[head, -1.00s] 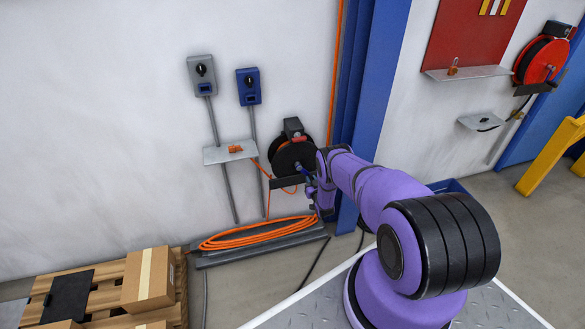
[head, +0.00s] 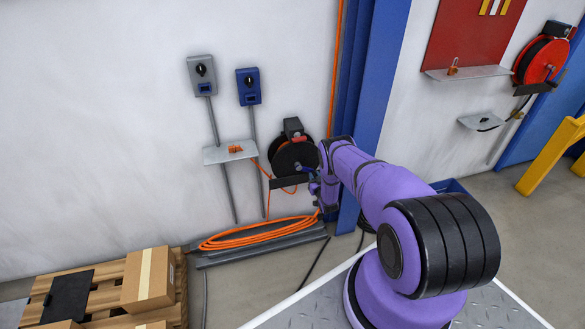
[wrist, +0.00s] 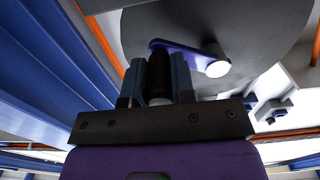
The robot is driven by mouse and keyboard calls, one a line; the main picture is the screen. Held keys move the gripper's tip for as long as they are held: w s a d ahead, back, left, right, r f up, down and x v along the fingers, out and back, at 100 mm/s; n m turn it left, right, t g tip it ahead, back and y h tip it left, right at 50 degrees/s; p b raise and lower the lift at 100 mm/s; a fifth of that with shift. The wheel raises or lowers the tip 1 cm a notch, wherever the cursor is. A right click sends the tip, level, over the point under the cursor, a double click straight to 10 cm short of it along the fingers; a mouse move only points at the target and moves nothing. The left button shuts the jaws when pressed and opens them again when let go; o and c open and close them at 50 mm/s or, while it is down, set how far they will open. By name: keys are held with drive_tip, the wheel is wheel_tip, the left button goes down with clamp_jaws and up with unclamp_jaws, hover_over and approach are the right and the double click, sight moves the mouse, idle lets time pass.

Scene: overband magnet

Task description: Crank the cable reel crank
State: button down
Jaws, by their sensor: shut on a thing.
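The cable reel (head: 292,158) is a dark drum on the wall beside the blue column, and it shows as a large grey disc in the wrist view (wrist: 262,45). Its crank is a blue arm (wrist: 190,52) running from a pale round hub (wrist: 217,68) to a black handle (wrist: 158,75). My gripper (wrist: 159,85) is shut on the black handle, with one finger on each side. In the head view my gripper (head: 316,187) is small and partly hidden by my arm at the reel's lower right.
A coil of orange cable (head: 250,235) lies on a grey floor tray below the reel. A small wall shelf (head: 225,154) is left of the reel. The blue column (head: 372,80) stands close on the right. A pallet with boxes (head: 150,280) is at lower left.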

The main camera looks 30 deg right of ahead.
drive_tip(key=shift+d+r, duration=0.15)
drive_tip(key=shift+r, duration=0.5)
drive_tip(key=shift+d+r, duration=0.15)
drive_tip(key=shift+r, duration=0.65)
drive_tip(key=shift+r, duration=1.15)
drive_tip(key=shift+w+a+r, duration=0.1)
drive_tip(key=shift+a+r, duration=0.15)
drive_tip(key=shift+r, duration=0.35)
drive_tip(key=shift+a+r, duration=0.25)
drive_tip(key=shift+r, duration=0.35)
